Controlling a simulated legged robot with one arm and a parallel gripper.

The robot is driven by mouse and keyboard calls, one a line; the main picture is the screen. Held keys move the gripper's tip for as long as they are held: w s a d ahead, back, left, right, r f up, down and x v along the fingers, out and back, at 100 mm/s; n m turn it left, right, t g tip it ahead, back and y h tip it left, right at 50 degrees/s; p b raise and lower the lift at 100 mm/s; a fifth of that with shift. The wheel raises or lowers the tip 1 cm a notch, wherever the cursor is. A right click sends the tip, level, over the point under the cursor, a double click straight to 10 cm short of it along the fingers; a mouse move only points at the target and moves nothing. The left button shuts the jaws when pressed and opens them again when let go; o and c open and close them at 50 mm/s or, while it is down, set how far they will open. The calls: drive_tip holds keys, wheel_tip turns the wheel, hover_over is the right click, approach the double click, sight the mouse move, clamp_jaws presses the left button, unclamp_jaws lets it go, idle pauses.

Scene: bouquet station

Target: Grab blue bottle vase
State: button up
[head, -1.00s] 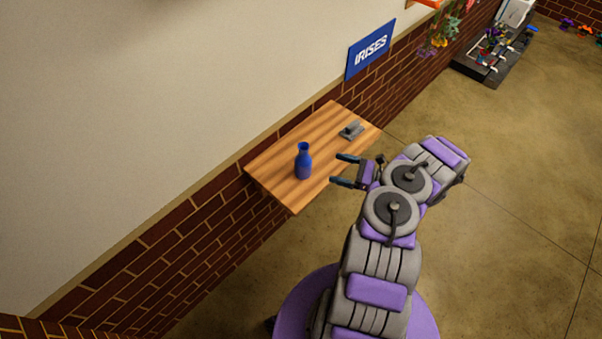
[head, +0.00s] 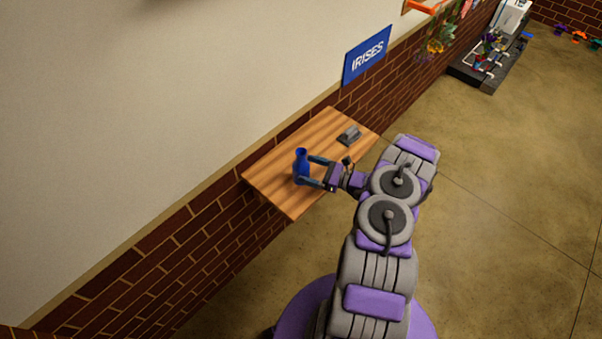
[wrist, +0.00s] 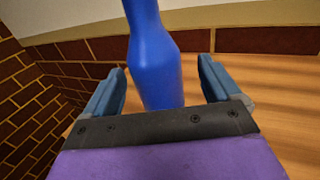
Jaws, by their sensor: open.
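The blue bottle vase (head: 301,164) stands upright on a wooden wall shelf (head: 272,178). My gripper (head: 306,171) is at the vase from the right, with its fingers level with the vase's body. In the wrist view the vase (wrist: 155,65) rises between the two open fingers of my gripper (wrist: 163,85). There is a visible gap on each side, wider on the right. The vase's top is cut off in the wrist view, and its base is hidden behind the gripper's front plate.
A small grey object (head: 348,135) lies on the shelf's far part. The brick and plaster wall (head: 180,230) runs along the shelf's back. A blue IRISES sign (head: 367,56) hangs above. Flowers (head: 437,40) hang farther along the wall. The floor (head: 500,200) at right is clear.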

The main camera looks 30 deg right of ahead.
sight(296, 166)
drive_tip(key=shift+a+b+x, duration=0.2)
drive_tip(key=shift+b+x, duration=0.2)
drive_tip(key=shift+x, duration=2.3)
drive_tip(key=shift+s+r, duration=0.1)
drive_tip(key=shift+s, duration=0.1)
drive_tip(key=c, duration=1.3)
